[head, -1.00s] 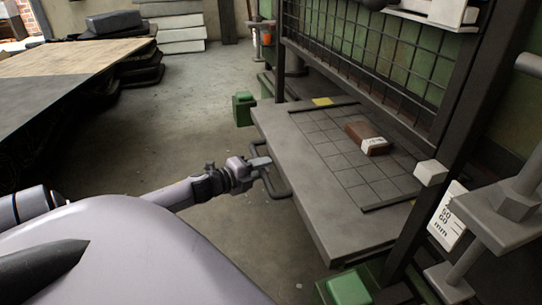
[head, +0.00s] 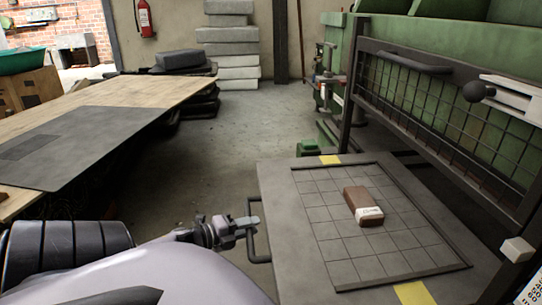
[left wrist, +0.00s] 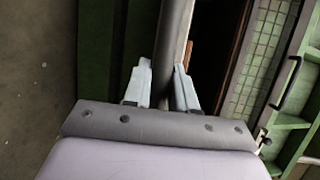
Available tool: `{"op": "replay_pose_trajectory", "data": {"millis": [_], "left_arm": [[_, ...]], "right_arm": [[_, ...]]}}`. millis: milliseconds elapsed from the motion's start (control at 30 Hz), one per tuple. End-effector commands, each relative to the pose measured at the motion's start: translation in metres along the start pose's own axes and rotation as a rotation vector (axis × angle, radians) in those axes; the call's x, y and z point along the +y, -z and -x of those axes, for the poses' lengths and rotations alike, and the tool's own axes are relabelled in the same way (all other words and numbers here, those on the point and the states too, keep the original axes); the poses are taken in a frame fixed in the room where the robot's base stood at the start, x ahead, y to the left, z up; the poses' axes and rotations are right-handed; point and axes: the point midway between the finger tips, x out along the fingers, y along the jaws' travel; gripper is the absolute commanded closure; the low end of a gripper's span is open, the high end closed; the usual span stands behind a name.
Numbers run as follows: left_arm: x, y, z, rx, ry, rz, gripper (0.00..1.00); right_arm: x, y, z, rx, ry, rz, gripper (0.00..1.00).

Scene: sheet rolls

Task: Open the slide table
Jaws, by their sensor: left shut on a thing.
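The slide table (head: 285,225) is a grey slab with a gridded top and yellow patches, on the right in the head view. It stands out from the mesh-guarded machine frame. A dark loop handle (head: 262,258) is on its left edge. My left gripper (head: 252,222) is at this handle. In the left wrist view, its two pale fingers (left wrist: 163,88) are shut around a dark bar (left wrist: 176,40), the handle. The bar partly hides the fingers' inner faces. My right gripper is not in view.
A brown block with a white label (head: 363,206) lies on the slide table. A mesh guard (head: 440,110) with a dark bar handle stands behind it. A wooden workbench (head: 130,105) is at the left. Open floor (head: 215,150) lies between bench and slide table.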

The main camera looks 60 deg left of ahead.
Motion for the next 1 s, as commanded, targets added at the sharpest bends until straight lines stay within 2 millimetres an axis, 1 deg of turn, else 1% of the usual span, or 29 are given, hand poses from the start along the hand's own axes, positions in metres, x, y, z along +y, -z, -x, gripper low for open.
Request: {"op": "replay_pose_trajectory", "data": {"millis": [33,100,200,333,500,900,933,967,1000], "left_arm": [[0.003,-0.006,0.013,-0.008,-0.008,0.002,1.0],[0.006,-0.011,0.024,-0.008,-0.008,0.002,1.0],[0.009,-0.016,0.037,-0.007,-0.007,0.002,1.0],[0.012,-0.021,0.049,-0.007,-0.005,0.002,1.0],[0.014,-0.024,0.057,-0.007,-0.004,0.001,1.0],[0.014,-0.025,0.058,-0.007,-0.004,0.002,1.0],[0.014,-0.025,0.057,-0.007,-0.004,0.002,0.65],[0.014,-0.025,0.057,-0.007,-0.004,0.002,0.55],[0.014,-0.025,0.057,-0.006,-0.003,0.002,0.54]], "right_arm": [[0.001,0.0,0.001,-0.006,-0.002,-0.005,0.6],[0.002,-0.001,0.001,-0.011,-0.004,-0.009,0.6],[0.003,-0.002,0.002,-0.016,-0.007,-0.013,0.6],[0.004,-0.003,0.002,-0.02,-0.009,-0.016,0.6],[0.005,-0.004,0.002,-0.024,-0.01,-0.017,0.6],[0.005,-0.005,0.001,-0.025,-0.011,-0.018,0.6],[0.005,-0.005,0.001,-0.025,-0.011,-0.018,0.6],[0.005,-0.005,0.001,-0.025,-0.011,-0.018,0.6],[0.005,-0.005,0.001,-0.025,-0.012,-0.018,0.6]]}}
